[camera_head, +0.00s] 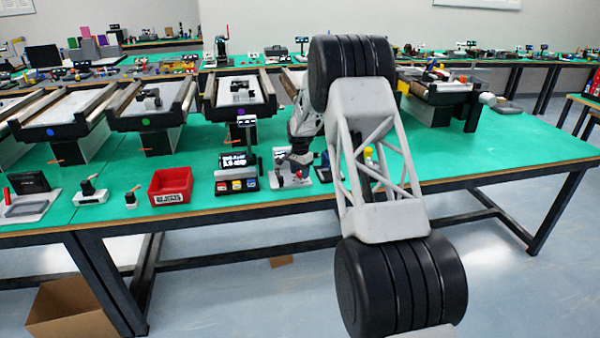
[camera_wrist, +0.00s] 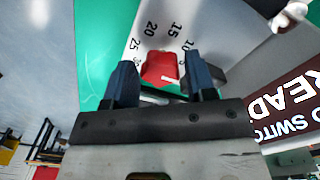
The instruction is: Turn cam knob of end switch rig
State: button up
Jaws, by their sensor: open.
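The red cam knob (camera_wrist: 160,68) shows in the wrist view on a pale dial plate (camera_wrist: 205,28) with black numbers such as 15, 20 and 25. A white line marks the knob's near side. My gripper (camera_wrist: 160,64) is open, with one dark blue finger on each side of the knob. A narrow gap seems to show on each side; whether a finger touches it I cannot tell. In the head view, my gripper (camera_head: 300,158) is low over the end switch rig (camera_head: 280,183) on the green bench. My arm and gripper hide part of the rig.
A display stand with coloured buttons (camera_head: 237,186) stands just left of the rig. A red bin (camera_head: 170,186) is further left. Small conveyors (camera_head: 146,110) line the bench behind. A dark sign with white lettering (camera_wrist: 290,105) is close on the right in the wrist view.

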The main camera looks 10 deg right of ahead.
jog(key=c, duration=0.7)
jog(key=shift+o, duration=0.2)
jog(key=shift+n, duration=0.4)
jog(key=n, duration=0.8)
jog(key=shift+d, duration=0.15)
jog(key=o, duration=0.7)
jog(key=shift+c, duration=0.2)
